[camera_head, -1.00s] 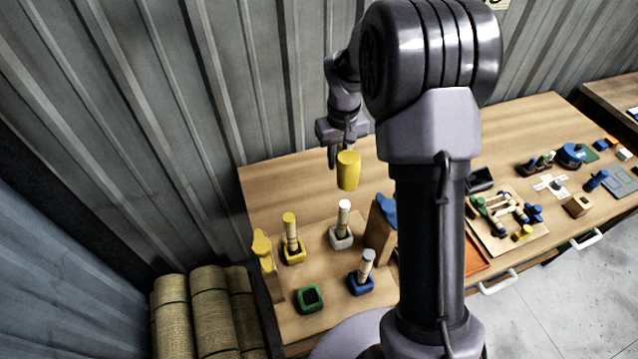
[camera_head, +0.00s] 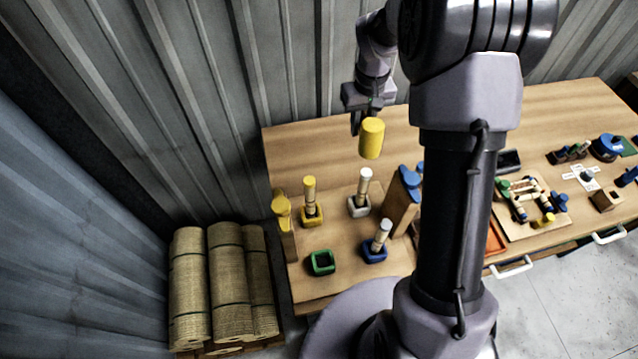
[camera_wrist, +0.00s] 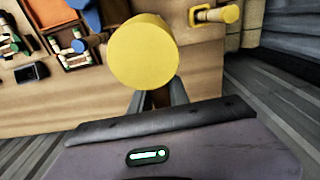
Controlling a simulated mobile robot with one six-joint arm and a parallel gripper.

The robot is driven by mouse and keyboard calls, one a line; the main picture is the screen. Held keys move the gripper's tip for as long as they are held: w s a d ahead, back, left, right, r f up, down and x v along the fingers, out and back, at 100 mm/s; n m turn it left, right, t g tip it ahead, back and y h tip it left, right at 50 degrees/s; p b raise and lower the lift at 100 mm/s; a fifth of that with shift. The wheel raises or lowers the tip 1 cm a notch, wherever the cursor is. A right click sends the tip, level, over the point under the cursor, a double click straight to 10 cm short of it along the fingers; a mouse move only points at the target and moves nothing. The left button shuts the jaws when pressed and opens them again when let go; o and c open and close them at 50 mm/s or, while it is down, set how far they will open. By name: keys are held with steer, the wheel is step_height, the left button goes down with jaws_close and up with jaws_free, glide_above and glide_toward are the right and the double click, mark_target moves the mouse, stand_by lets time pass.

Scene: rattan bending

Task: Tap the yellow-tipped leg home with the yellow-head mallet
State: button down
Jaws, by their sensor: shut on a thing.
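The yellow-head mallet (camera_head: 371,139) is held in my gripper (camera_head: 362,108), above the back of the bench. In the wrist view its round yellow head (camera_wrist: 143,51) fills the upper middle, in front of my shut fingers (camera_wrist: 160,98). The mallet head hides part of the bench there. The yellow-tipped leg (camera_head: 310,192) stands nearly upright in a yellow square socket (camera_head: 312,217), to the left of and below the mallet in the head view. The mallet is clear of the leg. How deep the leg sits cannot be told.
A white-tipped leg (camera_head: 363,186) in a pale socket and another leg (camera_head: 381,236) in a blue socket stand nearby. A green socket (camera_head: 321,262) is empty. Wooden stands with yellow (camera_head: 282,210) and blue (camera_head: 411,176) tops flank them.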

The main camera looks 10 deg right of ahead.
steer(key=a+f+n+b, duration=0.1)
steer(key=a+n+b, duration=0.1)
steer(key=a, duration=0.6)
steer(key=s+a+f+n+b, duration=0.1)
steer(key=a+f+n+b, duration=0.1)
steer(key=a, duration=0.6)
steer(key=shift+s+a+f+t+y, duration=0.15)
steer(key=shift+a+f+t+y, duration=0.15)
steer(key=shift+a+t, duration=0.1)
steer(key=shift+f+b, duration=0.15)
steer(key=shift+b, duration=0.15)
stand_by(0.9)
steer(key=shift+f+b, duration=0.4)
steer(key=shift+r, duration=0.3)
stand_by(0.9)
steer(key=shift+f, duration=0.1)
